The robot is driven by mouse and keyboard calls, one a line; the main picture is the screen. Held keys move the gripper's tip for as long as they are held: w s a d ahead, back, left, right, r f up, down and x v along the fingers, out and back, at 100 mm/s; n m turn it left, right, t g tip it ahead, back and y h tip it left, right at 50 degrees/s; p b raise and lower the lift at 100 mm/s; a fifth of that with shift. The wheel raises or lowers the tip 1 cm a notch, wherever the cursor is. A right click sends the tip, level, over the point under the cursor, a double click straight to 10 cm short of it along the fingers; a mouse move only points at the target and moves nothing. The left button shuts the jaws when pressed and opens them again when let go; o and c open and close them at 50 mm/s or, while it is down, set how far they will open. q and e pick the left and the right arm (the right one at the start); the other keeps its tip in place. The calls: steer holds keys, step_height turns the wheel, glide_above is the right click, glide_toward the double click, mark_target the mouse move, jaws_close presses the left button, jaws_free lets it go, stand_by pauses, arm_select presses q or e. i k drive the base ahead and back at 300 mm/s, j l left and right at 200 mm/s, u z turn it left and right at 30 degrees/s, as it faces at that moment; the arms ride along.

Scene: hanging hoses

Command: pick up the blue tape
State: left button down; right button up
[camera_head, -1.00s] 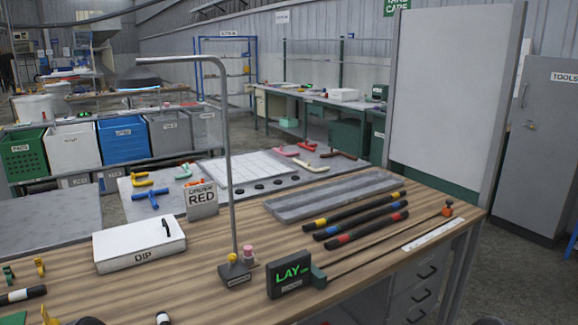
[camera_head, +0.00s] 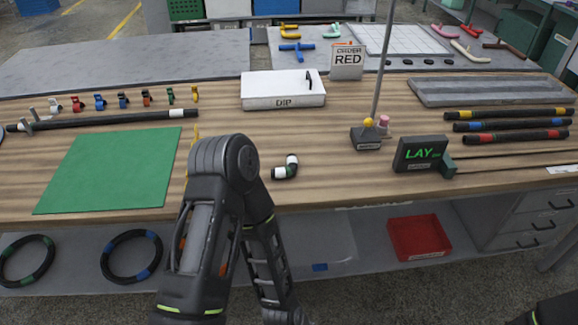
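Several small tape rolls stand in a row at the back left of the table. A blue tape (camera_head: 99,102) is among them, between a red tape (camera_head: 77,104) and another small, dark bluish roll (camera_head: 123,100). The rolls are too small to make out in detail. My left arm rises from the bottom middle of the view and bends in front of the table, right of the green mat and apart from the tapes. My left gripper does not show. Only a dark part of my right arm shows at the bottom right corner; its gripper does not show.
A black hose (camera_head: 110,120) lies just in front of the tapes, and a green mat (camera_head: 110,172) lies nearer. A white DIP box (camera_head: 284,98), a short black-and-white elbow piece (camera_head: 287,168), a stand and a LAY sign (camera_head: 420,153) occupy the middle and right.

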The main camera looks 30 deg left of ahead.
mark_target(99, 102)
steer(key=u, duration=2.05)
steer(key=j, duration=0.5)
steer(key=i+j+u, duration=0.1)
steer(key=j, duration=0.4)
steer(key=i+j, duration=0.1)
steer(key=j, duration=0.4)
steer(key=j+u, duration=0.1)
steer(key=j, duration=0.4)
steer(key=i+j, duration=0.15)
steer(key=j, duration=0.35)
steer(key=i+j+u, duration=0.15)
steer(key=j, duration=0.35)
